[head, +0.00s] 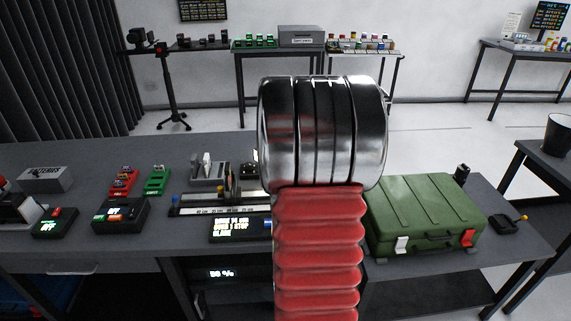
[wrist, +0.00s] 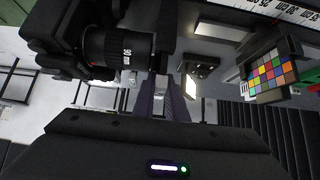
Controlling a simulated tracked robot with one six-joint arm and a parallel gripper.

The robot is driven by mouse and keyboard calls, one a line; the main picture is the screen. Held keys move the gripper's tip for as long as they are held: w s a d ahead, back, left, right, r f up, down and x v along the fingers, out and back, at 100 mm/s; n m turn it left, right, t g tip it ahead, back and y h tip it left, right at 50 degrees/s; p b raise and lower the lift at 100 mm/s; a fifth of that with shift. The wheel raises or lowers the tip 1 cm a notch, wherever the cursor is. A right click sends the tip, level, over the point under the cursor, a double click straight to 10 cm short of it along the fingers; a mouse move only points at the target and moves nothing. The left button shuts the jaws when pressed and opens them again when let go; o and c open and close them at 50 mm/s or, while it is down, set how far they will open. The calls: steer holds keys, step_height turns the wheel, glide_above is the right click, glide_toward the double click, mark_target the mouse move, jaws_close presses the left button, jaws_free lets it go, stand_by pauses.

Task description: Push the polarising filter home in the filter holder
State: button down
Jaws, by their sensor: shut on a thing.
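In the wrist view, my gripper (wrist: 165,92) reaches up from its dark body, its narrow fingers shut on a slim dark piece. I take this piece for the polarising filter, though little of it shows. A black camera lens (wrist: 106,46) with white markings lies just left of and above the fingertips. A dark frame beside the lens front (wrist: 152,25) looks like the filter holder. I cannot tell how far the filter sits in it. In the head view, my own arm hides the gripper, filter and holder.
In the wrist view, a colour chart (wrist: 270,72) stands to the right and a lit panel (wrist: 222,33) lies above. In the head view, a green case (head: 425,215), a grey box (head: 46,179) and a black display box (head: 120,215) stand on the dark bench (head: 90,255).

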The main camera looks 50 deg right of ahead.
steer(key=shift+f, duration=0.6)
steer(key=c, duration=1.8)
jaws_free()
steer(key=shift+s+f, duration=0.1)
steer(key=shift+o, duration=0.6)
steer(key=shift+s+d, duration=0.1)
steer(key=shift+c, duration=0.2)
steer(key=shift+o, duration=0.2)
steer(key=v, duration=1.3)
steer(key=shift+a+r, duration=0.35)
steer(key=shift+a, duration=0.1)
